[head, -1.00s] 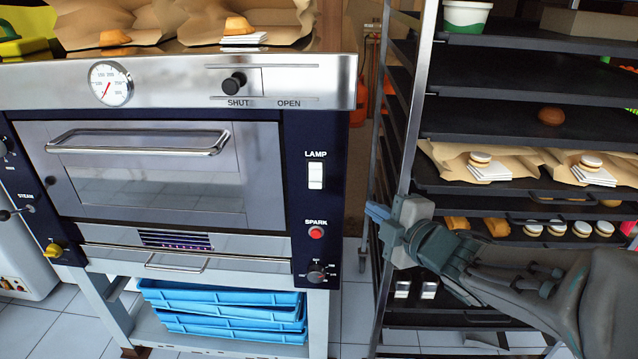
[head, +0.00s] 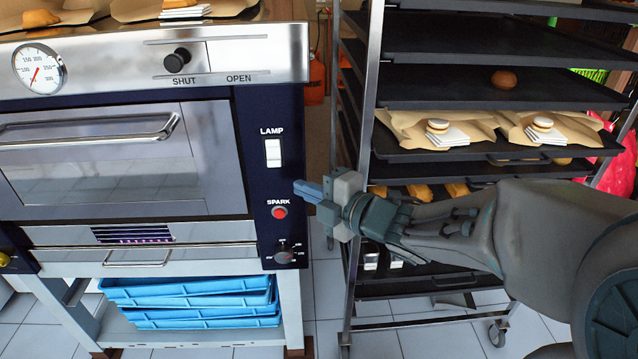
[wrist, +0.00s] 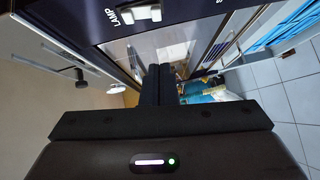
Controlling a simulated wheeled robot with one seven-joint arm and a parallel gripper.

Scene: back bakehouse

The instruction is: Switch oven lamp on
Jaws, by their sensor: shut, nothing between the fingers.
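The oven lamp switch (head: 273,153) is a white rocker under the word LAMP on the oven's dark right-hand panel (head: 255,115). It also shows near the top of the wrist view (wrist: 143,13). My gripper (head: 301,188) is shut and empty, its fingers pointing left toward the panel. In the head view the fingertips appear a little below and right of the lamp switch, close to the panel's right edge. In the wrist view the shut fingers (wrist: 159,72) lie below the switch, apart from it. I cannot tell whether the rocker is on or off.
A red SPARK button (head: 279,212) and a dark knob (head: 286,254) sit below the switch. The SHUT/OPEN slider knob (head: 177,60) is above left. A tray rack (head: 362,200) stands right of the oven, behind my arm. Blue crates (head: 190,300) are under the oven.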

